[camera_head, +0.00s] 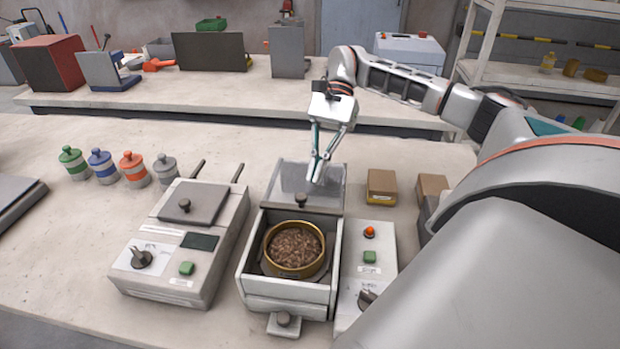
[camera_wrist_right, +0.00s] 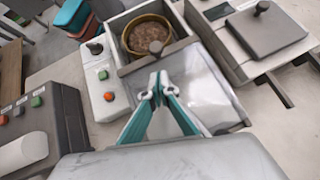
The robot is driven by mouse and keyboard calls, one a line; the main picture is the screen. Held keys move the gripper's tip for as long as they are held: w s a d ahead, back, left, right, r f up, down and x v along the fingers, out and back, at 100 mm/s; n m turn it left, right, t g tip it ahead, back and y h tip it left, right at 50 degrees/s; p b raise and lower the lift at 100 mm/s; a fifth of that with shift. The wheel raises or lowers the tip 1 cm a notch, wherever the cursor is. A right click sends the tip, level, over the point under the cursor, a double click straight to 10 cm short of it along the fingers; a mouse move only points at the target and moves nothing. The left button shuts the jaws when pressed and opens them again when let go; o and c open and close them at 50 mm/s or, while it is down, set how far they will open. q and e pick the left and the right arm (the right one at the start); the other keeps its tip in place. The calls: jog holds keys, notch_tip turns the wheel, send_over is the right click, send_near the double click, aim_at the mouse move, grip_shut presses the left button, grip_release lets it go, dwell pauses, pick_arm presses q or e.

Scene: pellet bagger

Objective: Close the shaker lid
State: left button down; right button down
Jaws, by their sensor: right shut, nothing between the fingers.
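The shaker (camera_head: 247,272) is an open box on the bench with a brass sieve (camera_head: 268,259) full of brown pellets inside. Its lid (camera_head: 291,180) is swung up and back at the rear, a transparent panel in a grey frame with a dark knob (camera_head: 301,200). My right gripper (camera_head: 318,179) is shut and empty at the lid. In the right wrist view the shut fingertips (camera_wrist_right: 158,82) overlap the lid (camera_wrist_right: 205,92), just short of its knob (camera_wrist_right: 155,48); contact cannot be told. The sieve also shows there (camera_wrist_right: 148,34). My left gripper is out of view.
A second machine with a closed grey lid (camera_head: 194,203) stands left of the shaker. A control panel (camera_head: 372,248) with red and green buttons adjoins it on the right. Small cardboard boxes (camera_head: 382,187) stand behind the panel. Several coloured jars (camera_head: 133,170) stand at left.

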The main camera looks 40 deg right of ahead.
aim_at(310, 194)
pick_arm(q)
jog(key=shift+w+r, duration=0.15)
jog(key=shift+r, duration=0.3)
pick_arm(e)
jog(key=shift+s+a+r, duration=0.1)
jog(key=shift+s+a, duration=0.2)
jog(key=shift+a, duration=0.4)
jog(key=shift+s+a, duration=0.3)
jog(key=shift+a, duration=0.4)
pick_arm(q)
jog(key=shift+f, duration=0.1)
pick_arm(e)
jog(key=shift+a, duration=0.1)
